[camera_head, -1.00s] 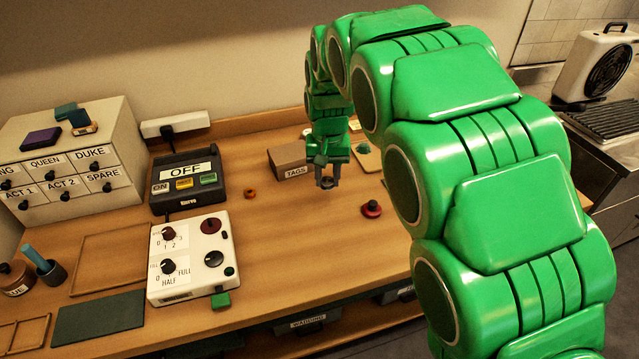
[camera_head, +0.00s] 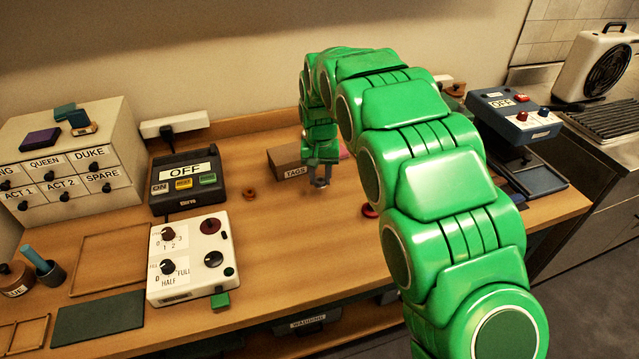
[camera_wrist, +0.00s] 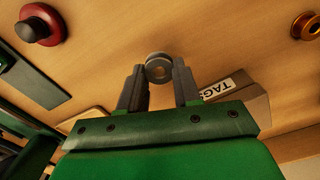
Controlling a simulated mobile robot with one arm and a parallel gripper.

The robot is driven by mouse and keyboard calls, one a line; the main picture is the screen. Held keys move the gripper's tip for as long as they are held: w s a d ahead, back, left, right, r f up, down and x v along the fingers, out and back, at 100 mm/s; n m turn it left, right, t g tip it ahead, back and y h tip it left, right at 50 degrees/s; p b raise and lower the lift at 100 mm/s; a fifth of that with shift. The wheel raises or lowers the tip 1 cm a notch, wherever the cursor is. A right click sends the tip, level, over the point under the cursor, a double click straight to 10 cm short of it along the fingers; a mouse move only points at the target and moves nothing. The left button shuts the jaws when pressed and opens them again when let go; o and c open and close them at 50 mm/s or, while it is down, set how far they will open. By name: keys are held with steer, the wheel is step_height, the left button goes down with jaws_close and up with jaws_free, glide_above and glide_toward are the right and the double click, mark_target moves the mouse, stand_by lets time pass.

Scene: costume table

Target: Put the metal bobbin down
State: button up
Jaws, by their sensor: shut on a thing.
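The metal bobbin (camera_wrist: 158,68) is a small grey spool with a round hub, seen end-on in the wrist view. My gripper (camera_wrist: 157,75) is shut on it, with one finger on each side. In the head view my gripper (camera_head: 320,182) is over the wooden table (camera_head: 290,235), just in front of the box marked TAGS. The bobbin is too small to make out clearly there. I cannot tell whether it touches the table.
The TAGS box (camera_head: 288,160) stands close behind my gripper. A red knob-topped thing (camera_head: 369,211) is to its right, partly behind my arm. A copper-coloured bobbin (camera_head: 248,194) lies to the left. A white control box (camera_head: 190,262) is further left.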

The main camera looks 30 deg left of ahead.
mark_target(319, 177)
steer(key=shift+w+a+f, duration=0.15)
steer(key=shift+f, duration=1.7)
steer(key=shift+f, duration=0.15)
steer(key=o, duration=1)
step_height(319, 177, up, 12)
steer(key=shift+f, duration=0.1)
steer(key=shift+r, duration=0.25)
